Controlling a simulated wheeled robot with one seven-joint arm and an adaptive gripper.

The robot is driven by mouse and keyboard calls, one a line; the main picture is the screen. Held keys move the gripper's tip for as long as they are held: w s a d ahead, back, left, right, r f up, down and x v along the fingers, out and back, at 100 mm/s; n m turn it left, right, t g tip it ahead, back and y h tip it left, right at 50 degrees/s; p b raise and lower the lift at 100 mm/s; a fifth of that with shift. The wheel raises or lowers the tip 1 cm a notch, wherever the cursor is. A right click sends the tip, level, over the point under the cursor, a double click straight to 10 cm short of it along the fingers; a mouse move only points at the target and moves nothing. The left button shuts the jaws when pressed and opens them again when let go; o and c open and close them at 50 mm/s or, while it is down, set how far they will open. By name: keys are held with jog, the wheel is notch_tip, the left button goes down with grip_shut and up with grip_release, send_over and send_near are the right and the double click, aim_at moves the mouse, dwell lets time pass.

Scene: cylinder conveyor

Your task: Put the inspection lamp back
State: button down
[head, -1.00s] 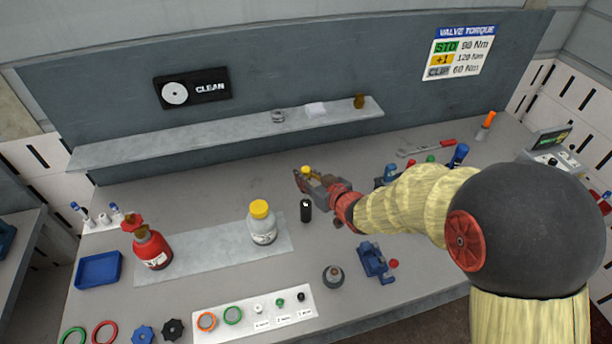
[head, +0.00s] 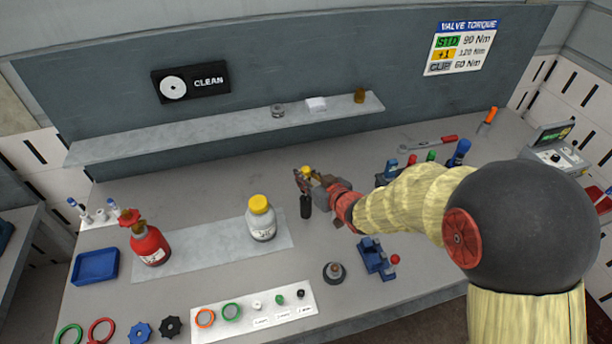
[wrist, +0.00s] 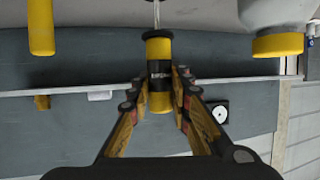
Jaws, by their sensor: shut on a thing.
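The inspection lamp seems to be the yellow cylinder with a black labelled middle (wrist: 159,72), upright in the wrist view, which is upside down. My gripper (wrist: 158,100) is shut around it, a finger on each side. A thin metal rod (wrist: 155,12) runs from its table-side end. In the head view my gripper (head: 304,180) is over the bench, and a small yellow part of the lamp (head: 307,170) shows at the fingers. A black cylinder (head: 305,206) stands just below them; I cannot tell whether it touches the lamp.
A white bottle with yellow cap (head: 261,220) stands left of my gripper, and a red bottle (head: 149,246) farther left. A blue clamp (head: 375,257) and a dark round knob (head: 334,272) are in front. The shelf (head: 225,128) runs behind. The bench behind the bottles is clear.

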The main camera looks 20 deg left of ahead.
jog(key=shift+f+b, duration=1.85)
jog(key=shift+f, duration=0.5)
jog(key=c, duration=1.6)
grip_release()
jog(key=shift+c, duration=0.2)
jog(key=shift+o, duration=0.4)
jog(key=shift+r, duration=0.1)
jog(key=shift+r+p, duration=2.15)
jog(key=shift+r, duration=0.75)
jog(key=shift+d+r, duration=0.1)
